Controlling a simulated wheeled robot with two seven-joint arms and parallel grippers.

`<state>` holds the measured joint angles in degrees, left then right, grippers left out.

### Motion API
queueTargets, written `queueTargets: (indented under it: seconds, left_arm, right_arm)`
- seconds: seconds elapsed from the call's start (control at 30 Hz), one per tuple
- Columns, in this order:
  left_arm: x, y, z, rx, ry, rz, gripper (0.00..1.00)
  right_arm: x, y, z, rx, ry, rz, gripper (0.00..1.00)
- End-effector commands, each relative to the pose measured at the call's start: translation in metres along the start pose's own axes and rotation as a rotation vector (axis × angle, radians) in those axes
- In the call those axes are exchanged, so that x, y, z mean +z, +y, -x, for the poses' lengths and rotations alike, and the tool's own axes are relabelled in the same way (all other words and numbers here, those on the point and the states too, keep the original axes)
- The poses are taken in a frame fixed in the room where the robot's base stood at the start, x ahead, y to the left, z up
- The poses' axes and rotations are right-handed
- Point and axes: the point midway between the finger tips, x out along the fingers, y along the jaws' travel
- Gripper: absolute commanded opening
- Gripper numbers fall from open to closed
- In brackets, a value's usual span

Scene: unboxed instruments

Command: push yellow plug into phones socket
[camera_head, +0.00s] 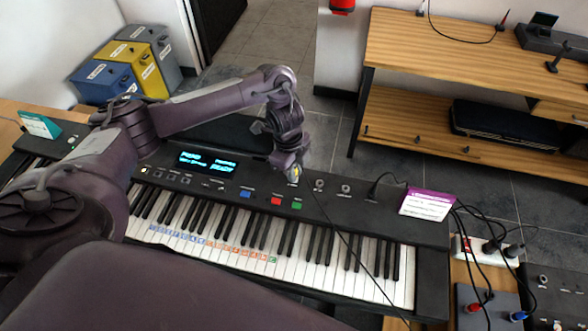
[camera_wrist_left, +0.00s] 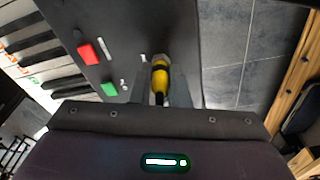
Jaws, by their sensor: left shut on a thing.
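The yellow plug (camera_wrist_left: 160,78) is between my left gripper's fingers (camera_wrist_left: 164,92) in the left wrist view, with its front end toward the black keyboard panel. In the head view the plug (camera_head: 296,171) shows as a small yellow patch at my left gripper (camera_head: 291,174), above the panel's back part, right of the lit screen. My left gripper is shut on it. The phones socket is not clearly seen; the plug and gripper cover that part of the panel. I cannot tell whether the plug's tip touches or enters a socket. My right gripper is out of view.
Two round sockets (camera_head: 332,187) sit right of the gripper. Red (camera_head: 276,201) and green (camera_head: 297,205) buttons lie in front. A thin cable crosses the keys (camera_head: 330,272). A purple-topped card (camera_head: 427,205) stands at the keyboard's right. A wooden shelf (camera_head: 430,125) stands behind.

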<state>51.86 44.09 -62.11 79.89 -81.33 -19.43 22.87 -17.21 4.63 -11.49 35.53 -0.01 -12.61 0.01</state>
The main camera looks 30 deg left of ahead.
Motion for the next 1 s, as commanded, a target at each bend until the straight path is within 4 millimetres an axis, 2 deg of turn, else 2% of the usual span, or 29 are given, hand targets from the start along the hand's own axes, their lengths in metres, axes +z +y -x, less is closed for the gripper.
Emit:
queueTargets:
  seconds: [0.3, 0.33, 0.5, 1.0]
  left_arm:
    - [-0.0001, 0.0006, -0.0037, 0.001, 0.000, 0.000, 0.00]
    - [-0.0001, 0.0007, -0.0039, 0.002, 0.000, 0.000, 0.19]
    - [0.0000, 0.0020, -0.0046, 0.005, 0.000, 0.000, 0.41]
    - [0.0001, 0.0022, -0.0045, 0.006, 0.000, -0.001, 0.41]
  right_arm:
    - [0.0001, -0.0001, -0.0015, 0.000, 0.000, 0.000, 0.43]
    - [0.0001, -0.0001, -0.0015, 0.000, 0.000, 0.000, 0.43]
    - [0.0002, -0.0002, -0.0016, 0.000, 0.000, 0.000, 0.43]
    - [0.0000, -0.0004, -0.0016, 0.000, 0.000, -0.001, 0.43]
